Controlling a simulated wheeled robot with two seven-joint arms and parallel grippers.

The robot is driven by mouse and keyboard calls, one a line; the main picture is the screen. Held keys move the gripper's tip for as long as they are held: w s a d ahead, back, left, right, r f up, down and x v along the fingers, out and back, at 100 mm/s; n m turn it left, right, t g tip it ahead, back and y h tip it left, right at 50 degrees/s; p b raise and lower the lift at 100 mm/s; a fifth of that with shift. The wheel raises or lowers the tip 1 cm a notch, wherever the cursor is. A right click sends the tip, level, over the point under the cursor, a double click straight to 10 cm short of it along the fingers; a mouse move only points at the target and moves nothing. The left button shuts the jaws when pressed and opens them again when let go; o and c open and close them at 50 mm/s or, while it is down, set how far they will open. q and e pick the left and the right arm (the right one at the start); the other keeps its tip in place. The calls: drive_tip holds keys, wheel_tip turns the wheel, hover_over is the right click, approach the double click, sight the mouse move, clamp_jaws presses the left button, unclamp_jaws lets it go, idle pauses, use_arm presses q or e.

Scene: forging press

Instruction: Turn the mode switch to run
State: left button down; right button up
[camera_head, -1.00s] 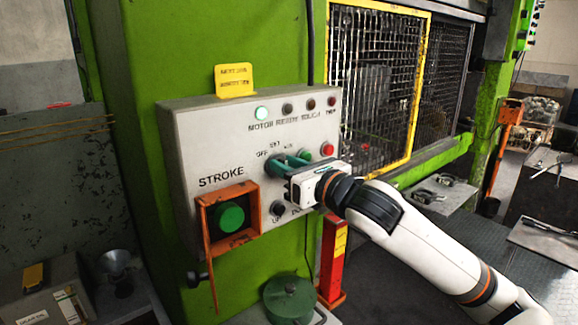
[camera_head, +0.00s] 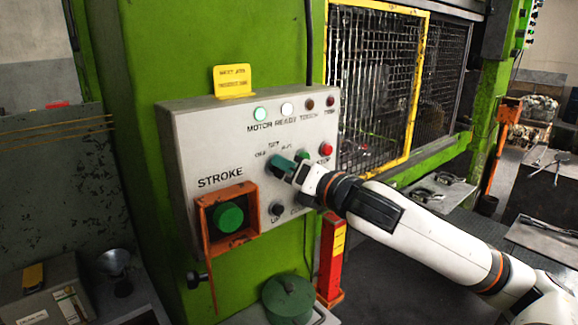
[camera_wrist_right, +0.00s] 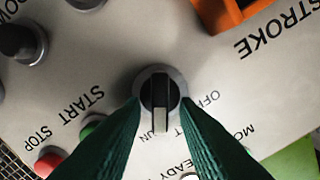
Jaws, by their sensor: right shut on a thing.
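The mode switch (camera_wrist_right: 160,88) is a round black knob with a bar handle and a white pointer line, on the grey control panel (camera_head: 180,130). In the right wrist view its pointer faces down, towards the partly covered "RUN" label. My right gripper (camera_head: 277,164) has green fingers that lie on both sides of the knob and are shut on it. In the head view the fingers and wrist hide the knob. My left gripper is in neither view.
The panel also carries a green start button (camera_head: 302,156), a red stop button (camera_head: 326,149), a black knob (camera_head: 278,210) and a green stroke button (camera_head: 229,216) in an orange guard (camera_head: 254,197). A yellow-framed mesh guard (camera_head: 418,95) stands to the right.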

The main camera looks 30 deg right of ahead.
drive_tip(key=shift+f+m, duration=0.1)
drive_tip(key=shift+m, duration=0.9)
drive_tip(key=o, duration=0.6)
drive_tip(key=shift+d, duration=0.1)
drive_tip(key=s+b, duration=0.8)
drive_tip(key=s+d+b, duration=0.1)
drive_tip(key=s+b, duration=0.3)
idle(0.4)
